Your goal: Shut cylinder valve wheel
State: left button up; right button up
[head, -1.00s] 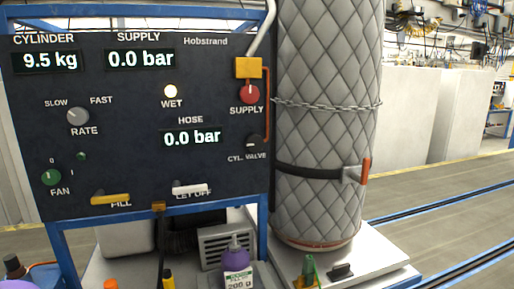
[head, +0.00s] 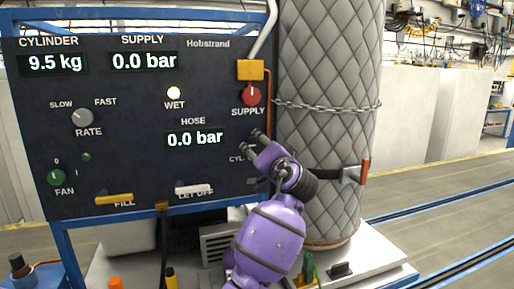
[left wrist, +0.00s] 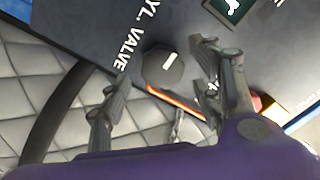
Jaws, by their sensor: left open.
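The cylinder valve wheel (left wrist: 162,66) is a black, many-sided knob with a white mark, beside the "CYL. VALVE" lettering in the left wrist view. In the head view my purple left arm hides it. My left gripper (head: 251,141) is in front of the lower right of the dark panel (head: 120,150). In the left wrist view the left gripper (left wrist: 166,62) is open, with one finger on each side of the wheel in the picture. I cannot tell whether the fingers touch it. My right gripper is not in view.
The red supply knob (head: 251,95) sits just above, with an orange pipe (head: 268,100) along the panel's right edge. A quilted cylinder (head: 330,60) with a chain (head: 330,106) stands close on the right. The fill handle (head: 114,198) and let-off handle (head: 193,188) stick out low on the panel.

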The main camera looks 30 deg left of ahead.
aim_at(257, 147)
pick_arm(q)
jog(key=shift+x, duration=1.7)
jog(key=shift+c, duration=0.4)
jog(key=shift+d, duration=0.1)
jog(key=c, duration=1.1)
jog(key=shift+o, duration=0.2)
